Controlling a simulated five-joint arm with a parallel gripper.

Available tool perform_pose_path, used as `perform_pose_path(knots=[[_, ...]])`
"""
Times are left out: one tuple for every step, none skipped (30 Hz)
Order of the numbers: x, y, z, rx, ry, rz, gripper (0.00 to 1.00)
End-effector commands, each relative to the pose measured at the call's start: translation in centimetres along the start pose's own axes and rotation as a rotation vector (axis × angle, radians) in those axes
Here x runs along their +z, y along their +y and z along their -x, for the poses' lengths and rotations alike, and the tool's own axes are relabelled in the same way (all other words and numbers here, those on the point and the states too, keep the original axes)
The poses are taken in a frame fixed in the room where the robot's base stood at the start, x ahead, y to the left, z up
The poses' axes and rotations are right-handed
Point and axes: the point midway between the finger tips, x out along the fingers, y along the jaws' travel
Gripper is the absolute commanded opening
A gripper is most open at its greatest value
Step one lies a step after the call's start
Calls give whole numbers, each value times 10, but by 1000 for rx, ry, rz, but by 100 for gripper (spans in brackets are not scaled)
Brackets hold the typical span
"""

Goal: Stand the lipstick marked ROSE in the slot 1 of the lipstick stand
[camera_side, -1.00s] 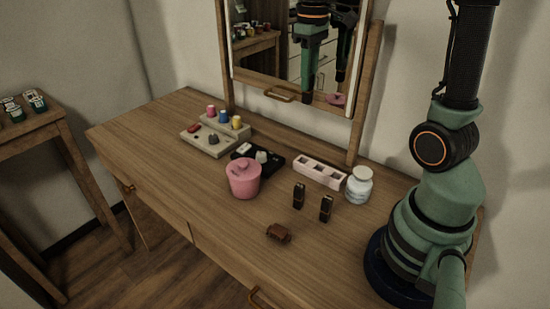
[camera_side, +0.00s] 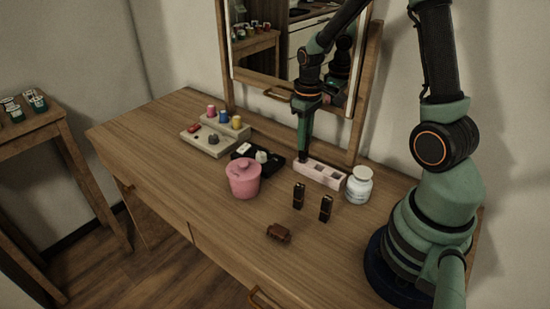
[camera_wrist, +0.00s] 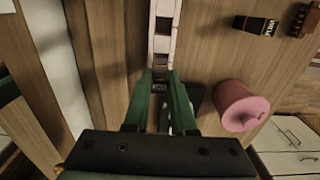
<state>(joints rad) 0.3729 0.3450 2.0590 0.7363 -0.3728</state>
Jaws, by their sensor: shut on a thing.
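The pale pink lipstick stand (camera_side: 319,177) lies along the back of the table, and its row of square slots also shows at the top of the wrist view (camera_wrist: 165,12). My gripper (camera_side: 304,158) points down at the left end of the stand, over or in the leftmost slot. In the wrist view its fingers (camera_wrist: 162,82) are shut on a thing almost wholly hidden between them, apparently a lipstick. Its label cannot be read. Two dark lipsticks, a left one (camera_side: 299,196) and a right one (camera_side: 326,208), stand upright in front of the stand. One shows a label in the wrist view (camera_wrist: 255,24).
A pink lidded jar (camera_side: 243,178) and a black tray (camera_side: 272,165) are close left of the stand. A white jar (camera_side: 358,186) is at its right end. A brown clip-like piece (camera_side: 279,234) lies in front. The mirror (camera_side: 285,45) stands behind. The front left table is clear.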

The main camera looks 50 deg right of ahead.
Motion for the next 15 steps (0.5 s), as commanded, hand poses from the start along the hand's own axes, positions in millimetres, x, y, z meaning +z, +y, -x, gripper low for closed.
perform_pose_path(knots=[[1,0,-8,-2,-6,0,0],[1,0,-13,-2,-6,0,0],[1,0,-18,-2,-6,0,0],[1,0,-22,-2,-5,0,0],[1,0,-26,-2,-6,0,0],[1,0,-29,-1,-4,0,0],[1,0,-30,-1,-3,0,0],[1,0,-32,-1,-3,0,0],[1,0,-32,-1,-3,0,0],[1,0,-32,-1,-2,0,0],[0,0,-32,-1,-2,0,0],[0,0,-32,-1,-2,0,0],[0,0,-32,-1,-1,0,0],[0,0,-32,-1,-1,0,0],[0,0,-32,-1,-1,0,0]])
